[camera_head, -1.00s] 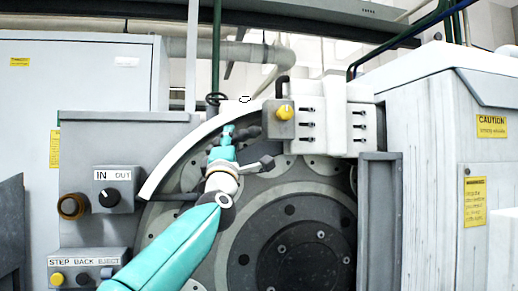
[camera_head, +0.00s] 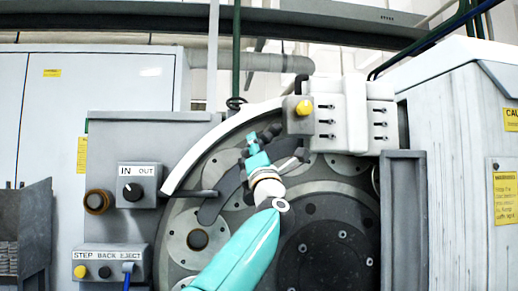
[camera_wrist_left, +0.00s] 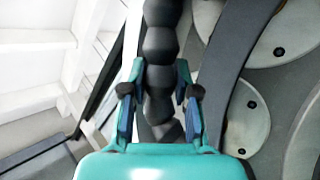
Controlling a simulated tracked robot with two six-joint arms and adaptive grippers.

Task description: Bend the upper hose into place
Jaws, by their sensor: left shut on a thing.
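The upper hose (camera_wrist_left: 160,42) is a dark, segmented, beaded tube. In the wrist view it runs down from the top edge between the fingers of my left gripper (camera_wrist_left: 158,92), which is shut on it. In the head view, my teal left gripper (camera_head: 258,138) is in front of the grinder's round face, just below the curved white guard. A short dark beaded stretch of hose shows beside its tips, toward the white block. The hose's lower end is partly hidden by the gripper. My right gripper is not in view.
A white block (camera_head: 345,112) with a yellow knob (camera_head: 305,107) stands right of the gripper. The white curved guard (camera_head: 205,150) arches above and left. The IN/OUT panel (camera_head: 139,185) and STEP BACK EJECT panel (camera_head: 108,262) are at left. A grey upright post (camera_head: 403,215) bounds the right.

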